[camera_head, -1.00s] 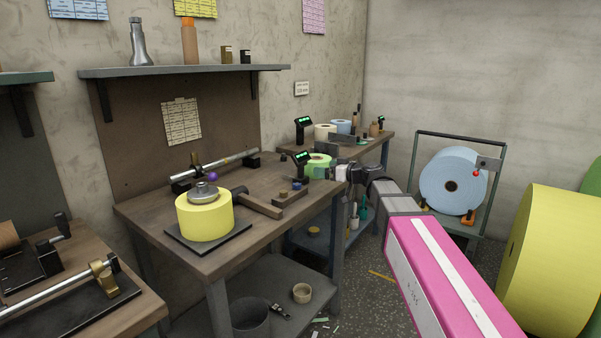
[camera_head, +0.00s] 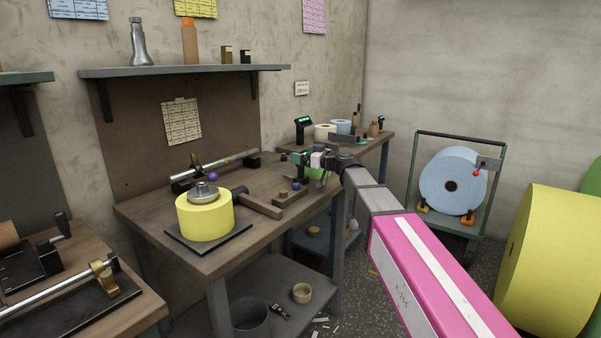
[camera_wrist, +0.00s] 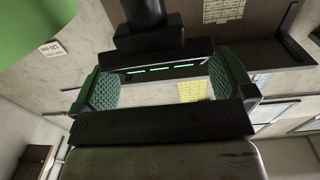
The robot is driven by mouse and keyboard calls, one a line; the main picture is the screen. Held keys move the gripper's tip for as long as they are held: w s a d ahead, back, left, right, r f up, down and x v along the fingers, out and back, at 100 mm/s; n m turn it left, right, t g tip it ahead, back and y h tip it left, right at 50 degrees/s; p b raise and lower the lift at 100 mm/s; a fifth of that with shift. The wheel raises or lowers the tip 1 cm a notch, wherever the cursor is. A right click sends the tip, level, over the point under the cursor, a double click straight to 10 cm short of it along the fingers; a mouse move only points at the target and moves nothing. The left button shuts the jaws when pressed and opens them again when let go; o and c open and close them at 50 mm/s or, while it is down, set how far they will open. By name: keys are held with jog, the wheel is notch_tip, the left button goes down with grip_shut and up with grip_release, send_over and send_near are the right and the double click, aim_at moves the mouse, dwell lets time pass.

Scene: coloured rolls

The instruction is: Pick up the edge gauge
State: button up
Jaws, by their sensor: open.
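The edge gauge, which I take to be the black stand with a green-lit display (camera_head: 302,174), stands upright at the right end of the middle bench. Its head is mostly covered by my gripper (camera_head: 299,158) in the head view. In the wrist view, the gauge's black post and head (camera_wrist: 150,40) show between my gripper's two green ribbed pads (camera_wrist: 168,84). The jaws are open, with a pad at each side of the display. A gap shows on at least the right side. Contact cannot be told.
A green roll (camera_head: 316,174) stands close beside the gauge. A yellow roll (camera_head: 205,222) with a metal piece on top, a hammer-like tool (camera_head: 262,207) and a small block (camera_head: 290,196) lie to the left. A back bench carries another display stand (camera_head: 303,123) and rolls.

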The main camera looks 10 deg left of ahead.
jog(key=shift+x, duration=0.95)
jog(key=c, duration=1)
jog(key=shift+r, duration=0.1)
